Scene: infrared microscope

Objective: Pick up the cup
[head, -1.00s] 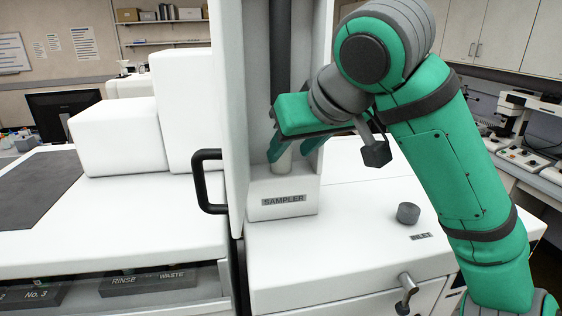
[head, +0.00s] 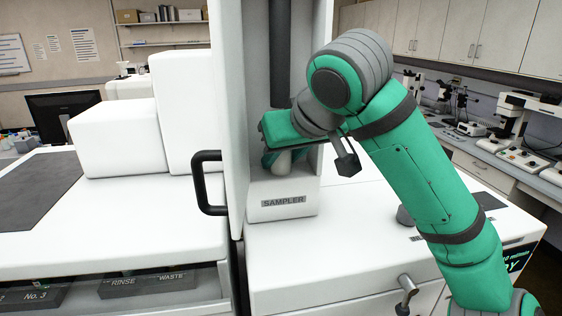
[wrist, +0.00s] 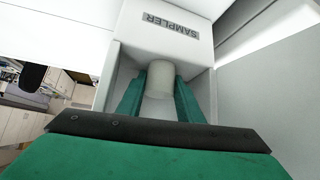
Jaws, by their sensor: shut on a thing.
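The cup (head: 283,163) is a small pale cylinder on the sampler's base (head: 254,191), inside the tall white sampler housing. In the head view it is partly hidden by my gripper (head: 284,157). In the wrist view the cup (wrist: 161,72) stands between the two green fingers of my gripper (wrist: 160,82). The fingers are shut on its sides. Its far end shows just below the SAMPLER label (wrist: 170,25). I cannot tell whether the cup has left the base.
The housing walls (head: 236,120) stand close around my gripper. A dark vertical column (head: 279,60) hangs above the cup. A black handle (head: 197,183) sticks out at left. A grey knob (head: 404,215) sits on the white top at right, partly behind my arm.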

